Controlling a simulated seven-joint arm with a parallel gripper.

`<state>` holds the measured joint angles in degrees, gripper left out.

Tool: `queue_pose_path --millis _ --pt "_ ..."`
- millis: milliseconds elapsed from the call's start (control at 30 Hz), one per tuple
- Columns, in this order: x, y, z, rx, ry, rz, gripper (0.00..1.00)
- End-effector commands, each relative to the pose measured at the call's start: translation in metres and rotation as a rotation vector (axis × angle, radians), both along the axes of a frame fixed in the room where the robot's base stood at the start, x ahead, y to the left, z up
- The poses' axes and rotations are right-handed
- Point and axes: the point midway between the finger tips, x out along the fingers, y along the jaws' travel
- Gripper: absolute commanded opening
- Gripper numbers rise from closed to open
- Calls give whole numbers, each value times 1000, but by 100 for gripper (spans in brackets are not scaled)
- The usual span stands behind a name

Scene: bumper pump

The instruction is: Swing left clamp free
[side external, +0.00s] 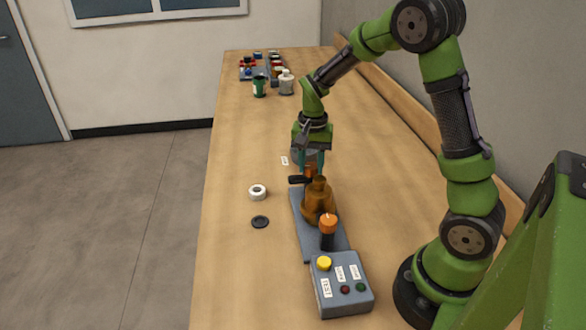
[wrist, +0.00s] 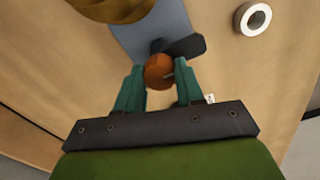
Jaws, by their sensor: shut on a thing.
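My gripper (side external: 314,168) points down over the far end of the grey base plate (side external: 300,222). Its teal fingers are shut on the orange knob (wrist: 159,72) of the far clamp, one finger on each side in the wrist view. The clamp's black arm (wrist: 186,47) reaches out sideways from beneath the knob, and it also shows in the side view (side external: 297,180). The brown pump body (side external: 318,203) stands on the plate beside this clamp. A second clamp, with an orange top on a black post (side external: 327,234), stands at the near end. The fingers partly hide the far clamp.
A grey control box (side external: 342,290) with a yellow button joins the plate's near end. A white ring (side external: 257,191) and a black disc (side external: 260,222) lie left of the plate. A green cup (side external: 259,88) and white bottle (side external: 286,84) stand far back.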

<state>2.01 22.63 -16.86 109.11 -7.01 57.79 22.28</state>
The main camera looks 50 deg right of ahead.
Motion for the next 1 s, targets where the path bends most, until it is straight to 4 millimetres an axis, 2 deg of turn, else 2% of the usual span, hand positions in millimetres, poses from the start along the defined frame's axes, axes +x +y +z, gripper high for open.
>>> queue_pose_path --millis 67,100,267,533,667,767,1000 --pt "1 -1 2 1 -3 -6 6" --pt "1 -1 2 1 -3 -5 40" --pt "0 -1 1 0 -2 -3 63" --pt "0 0 1 0 -1 -1 63" --pt "1 0 10 -1 -5 0 63" --pt "1 0 27 -1 -6 0 63" --pt "2 0 85 -1 -10 -1 63"
